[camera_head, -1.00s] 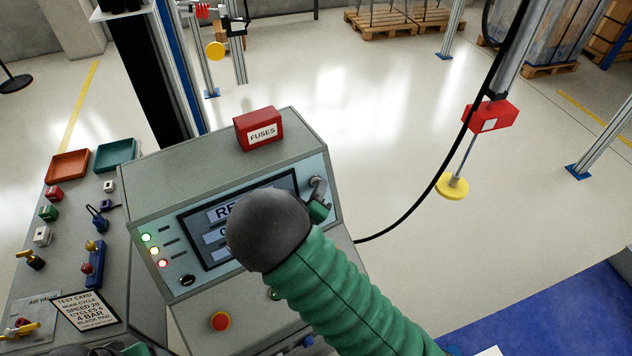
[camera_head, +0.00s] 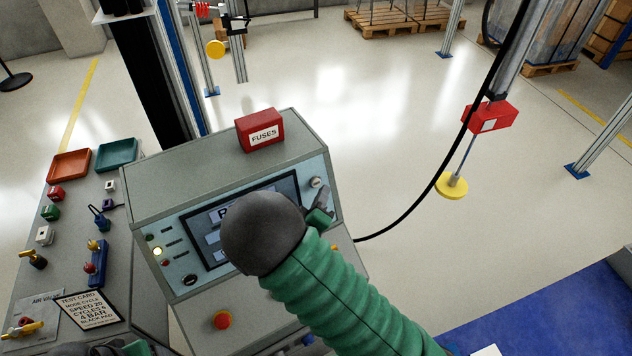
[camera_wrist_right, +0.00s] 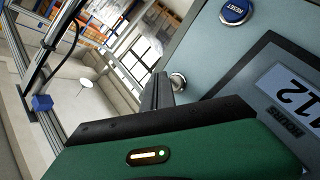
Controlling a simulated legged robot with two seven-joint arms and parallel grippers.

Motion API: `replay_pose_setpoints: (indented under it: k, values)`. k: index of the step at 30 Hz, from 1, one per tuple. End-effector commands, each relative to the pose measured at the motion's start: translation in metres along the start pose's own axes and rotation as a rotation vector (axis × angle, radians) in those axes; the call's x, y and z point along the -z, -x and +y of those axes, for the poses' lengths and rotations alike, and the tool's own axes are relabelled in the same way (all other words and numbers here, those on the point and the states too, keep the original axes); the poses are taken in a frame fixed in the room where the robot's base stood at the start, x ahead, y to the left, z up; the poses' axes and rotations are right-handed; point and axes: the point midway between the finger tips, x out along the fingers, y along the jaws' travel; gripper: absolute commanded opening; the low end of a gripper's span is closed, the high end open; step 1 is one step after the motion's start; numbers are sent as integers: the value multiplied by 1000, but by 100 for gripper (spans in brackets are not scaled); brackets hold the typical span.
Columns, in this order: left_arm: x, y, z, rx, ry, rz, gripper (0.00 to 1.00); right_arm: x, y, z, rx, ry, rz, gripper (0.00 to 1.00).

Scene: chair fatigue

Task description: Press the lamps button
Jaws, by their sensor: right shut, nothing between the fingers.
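The grey control console (camera_head: 222,172) has a light panel with a screen (camera_head: 286,189), and a round silver button (camera_head: 316,182) at the panel's upper right. I see no label naming the lamps button. The silver button also shows in the right wrist view (camera_wrist_right: 178,82). My right gripper (camera_head: 326,193) is shut and empty, its tips just below the button in the head view, apparently apart from it. In the right wrist view the closed fingers (camera_wrist_right: 156,90) appear beside it. Of three indicator lamps, the middle one (camera_head: 157,252) is lit.
A red FUSES box (camera_head: 261,131) sits on the console top. A red stop button (camera_head: 222,320) is on the lower slope. A blue RESET button (camera_wrist_right: 235,11) is near the screen. A side desk with trays (camera_head: 117,154) and a test card (camera_head: 88,310) stands left.

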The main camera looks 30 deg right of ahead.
Motion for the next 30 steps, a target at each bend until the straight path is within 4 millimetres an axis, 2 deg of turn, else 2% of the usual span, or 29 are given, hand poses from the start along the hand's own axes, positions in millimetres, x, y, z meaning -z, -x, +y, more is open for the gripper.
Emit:
replay_pose_setpoints:
  k: [12,30]
  values:
    - [3,14,0,0,0,0,72,-18,27,21,1,0,1,0]
    - [3,14,0,0,0,0,72,-20,28,21,0,-1,1,0]
